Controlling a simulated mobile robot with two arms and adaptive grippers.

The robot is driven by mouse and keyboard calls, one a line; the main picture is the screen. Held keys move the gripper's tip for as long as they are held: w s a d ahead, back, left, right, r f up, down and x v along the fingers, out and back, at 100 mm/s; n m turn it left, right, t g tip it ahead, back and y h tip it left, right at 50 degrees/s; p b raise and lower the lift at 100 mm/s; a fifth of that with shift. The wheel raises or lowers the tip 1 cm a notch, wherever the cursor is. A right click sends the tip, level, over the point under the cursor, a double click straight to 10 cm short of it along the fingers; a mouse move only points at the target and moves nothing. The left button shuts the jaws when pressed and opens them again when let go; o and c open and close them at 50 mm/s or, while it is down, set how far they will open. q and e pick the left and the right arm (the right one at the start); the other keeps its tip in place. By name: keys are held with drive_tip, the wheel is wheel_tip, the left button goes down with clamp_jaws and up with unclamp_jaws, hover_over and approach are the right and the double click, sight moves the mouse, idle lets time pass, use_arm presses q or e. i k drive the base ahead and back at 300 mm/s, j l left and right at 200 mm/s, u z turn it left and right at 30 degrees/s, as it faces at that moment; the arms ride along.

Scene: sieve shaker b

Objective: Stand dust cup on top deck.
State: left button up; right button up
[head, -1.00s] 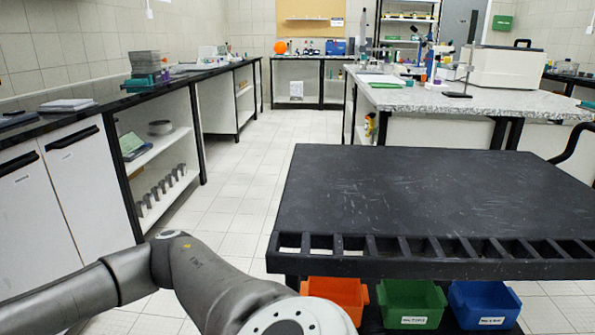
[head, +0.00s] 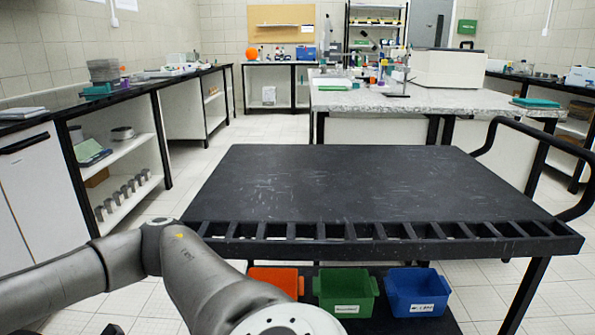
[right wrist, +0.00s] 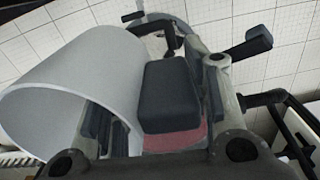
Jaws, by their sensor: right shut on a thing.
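The dust cup (right wrist: 62,108) is a pale grey, hollow cylinder in the right wrist view, lying tilted with its open end toward the lower left. My right gripper (right wrist: 128,118) is shut on its wall, with dark pads beside it. The cup and right gripper do not show in the head view. The top deck (head: 350,185) is the bare black top of a cart, with a slotted front edge. My left arm reaches in from the left in front of the cart; its gripper is out of view.
Under the deck are an orange bin (head: 276,281), a green bin (head: 345,292) and a blue bin (head: 418,292). A black handle (head: 575,145) rises at the cart's right. A speckled bench (head: 420,100) stands behind, with tile floor between it and the left counters.

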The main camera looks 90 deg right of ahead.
sight(328, 198)
drive_tip(key=k+z, duration=0.1)
drive_tip(key=z, duration=1.2)
